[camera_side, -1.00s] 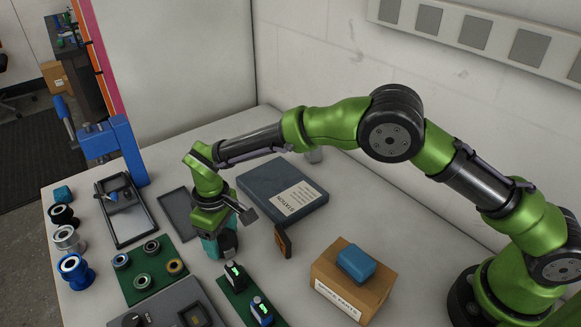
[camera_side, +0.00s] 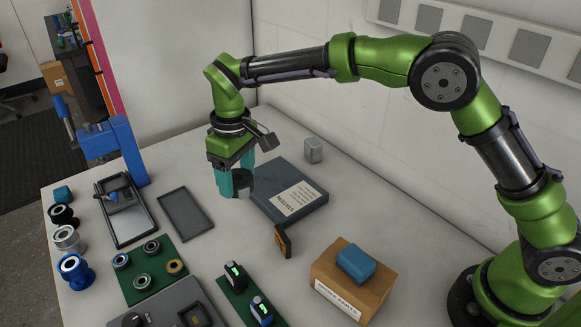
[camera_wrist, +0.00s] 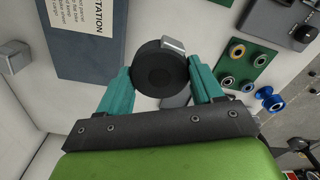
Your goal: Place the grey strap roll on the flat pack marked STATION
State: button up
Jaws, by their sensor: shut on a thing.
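My gripper (camera_side: 238,182) is shut on the grey strap roll (camera_side: 242,184), a dark round roll with a pale metal buckle. The roll (camera_wrist: 158,74) sits between the teal fingers in the wrist view. It is held raised above the table. The flat pack marked STATION (camera_side: 264,180) lies flat on the table, dark blue-grey with a white label. In the side view the roll is at its left edge, partly in front of it. In the wrist view the pack (camera_wrist: 88,66) lies to the left of the roll, with no clear overlap.
A small grey block (camera_side: 313,150) stands behind the pack. A small upright brown item (camera_side: 283,242) stands in front of it, and a carton with a blue block (camera_side: 356,262) on top is further right. An empty grey tray (camera_side: 185,215) lies left. The pack's top is clear.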

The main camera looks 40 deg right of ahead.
jog(key=s+d+f+n, duration=0.1)
jog(key=s+d+f, duration=0.1)
jog(key=s+d, duration=0.55)
jog(key=s+d+f+n, duration=0.1)
jog(key=s+d+f, duration=0.25)
jog(key=d, duration=0.65)
send_over(280, 184)
jog(key=shift+f, duration=2.1)
jog(key=shift+f, duration=0.15)
jog(key=o, duration=1.1)
